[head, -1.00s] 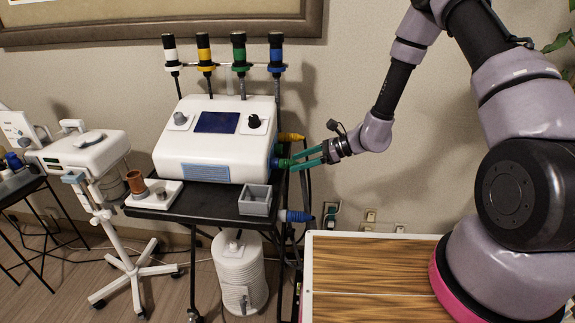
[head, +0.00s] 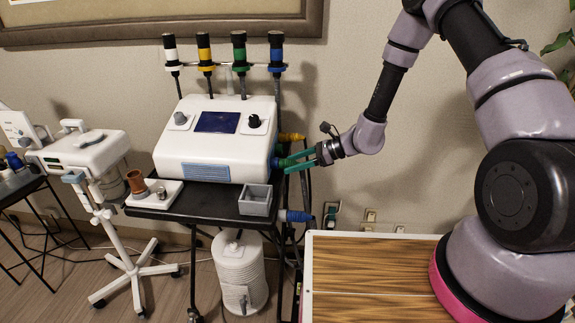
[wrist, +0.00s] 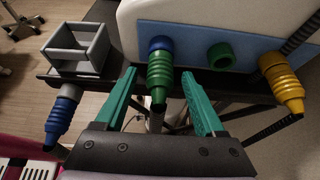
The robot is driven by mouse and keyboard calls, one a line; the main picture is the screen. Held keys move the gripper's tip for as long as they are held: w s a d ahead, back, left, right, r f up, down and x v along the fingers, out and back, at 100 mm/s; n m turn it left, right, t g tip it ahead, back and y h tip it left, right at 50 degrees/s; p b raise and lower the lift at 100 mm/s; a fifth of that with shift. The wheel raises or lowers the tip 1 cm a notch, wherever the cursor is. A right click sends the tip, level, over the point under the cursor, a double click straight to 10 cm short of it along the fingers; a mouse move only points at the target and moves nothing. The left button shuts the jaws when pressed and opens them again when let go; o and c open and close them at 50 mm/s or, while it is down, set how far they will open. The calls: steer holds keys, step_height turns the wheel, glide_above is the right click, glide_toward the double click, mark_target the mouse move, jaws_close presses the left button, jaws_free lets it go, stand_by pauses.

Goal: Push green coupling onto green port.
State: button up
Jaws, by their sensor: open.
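The green coupling (wrist: 160,78) is a ribbed sleeve at the side of the white machine. In the wrist view its far end meets a blue port (wrist: 160,44). The green port (wrist: 220,56) is a bare green ring to its right, with nothing on it. My gripper (wrist: 159,75) is open, with one teal finger on each side of the green coupling and gaps visible between. In the head view my gripper (head: 283,162) reaches the machine's right side from the right; the coupling is small and partly hidden there by the fingers.
A yellow coupling (wrist: 281,84) sits on the machine right of the green port. A blue coupling (wrist: 62,115) sticks out at the cart's edge, below a grey open box (wrist: 78,67). Dark hoses hang beside the cart. A wood-topped surface (head: 370,275) lies below my arm.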

steer(key=shift+c, duration=0.3)
jaws_close()
steer(key=shift+d, duration=0.4)
stand_by(0.3)
steer(key=shift+s+d, duration=0.1)
steer(key=shift+d, duration=2.6)
